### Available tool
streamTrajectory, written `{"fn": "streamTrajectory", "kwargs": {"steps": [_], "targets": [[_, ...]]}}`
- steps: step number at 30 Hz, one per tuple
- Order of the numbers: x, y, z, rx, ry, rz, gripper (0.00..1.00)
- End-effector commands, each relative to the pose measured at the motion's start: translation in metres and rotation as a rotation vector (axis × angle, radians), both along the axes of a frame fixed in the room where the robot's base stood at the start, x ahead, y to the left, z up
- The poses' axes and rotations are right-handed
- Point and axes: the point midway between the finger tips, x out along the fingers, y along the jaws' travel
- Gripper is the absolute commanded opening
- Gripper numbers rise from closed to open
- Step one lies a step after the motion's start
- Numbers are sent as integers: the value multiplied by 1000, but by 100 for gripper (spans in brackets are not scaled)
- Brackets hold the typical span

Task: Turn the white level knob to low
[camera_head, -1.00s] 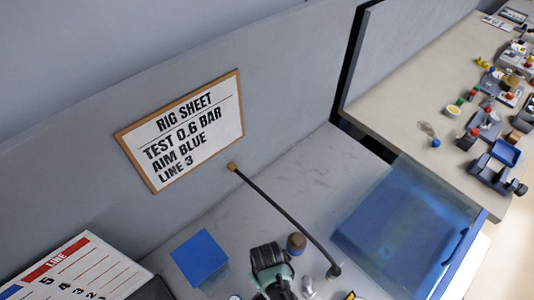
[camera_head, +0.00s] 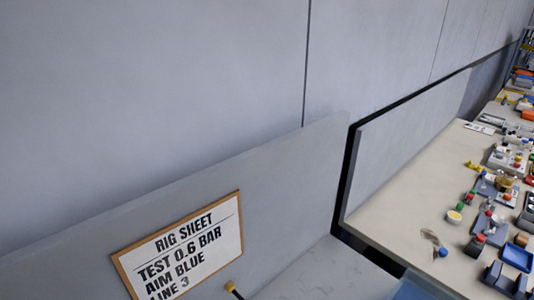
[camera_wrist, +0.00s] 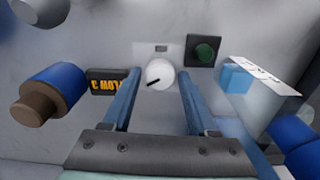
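The white knob (camera_wrist: 163,68) is round with a dark pointer line and sits on a grey panel in the wrist view. Its line slants, with one end toward the lower left. My gripper (camera_wrist: 158,80) is open, its two blue fingers on either side of the knob in the picture, with a gap showing on each side. I cannot tell how far the fingertips are from the panel. A small marking above the knob is too small to read. The knob does not show in the head view.
The head view shows the rig sheet (camera_head: 185,250) and a cluttered bench (camera_head: 405,195).

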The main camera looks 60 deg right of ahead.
Motion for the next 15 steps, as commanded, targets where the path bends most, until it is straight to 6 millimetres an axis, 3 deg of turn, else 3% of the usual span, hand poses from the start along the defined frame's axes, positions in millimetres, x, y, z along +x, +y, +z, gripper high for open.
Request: {"fn": "streamTrajectory", "kwargs": {"steps": [8,15], "targets": [[-1,0,6,0,1,0,59],[0,0,41,-2,-2,0,59]]}}
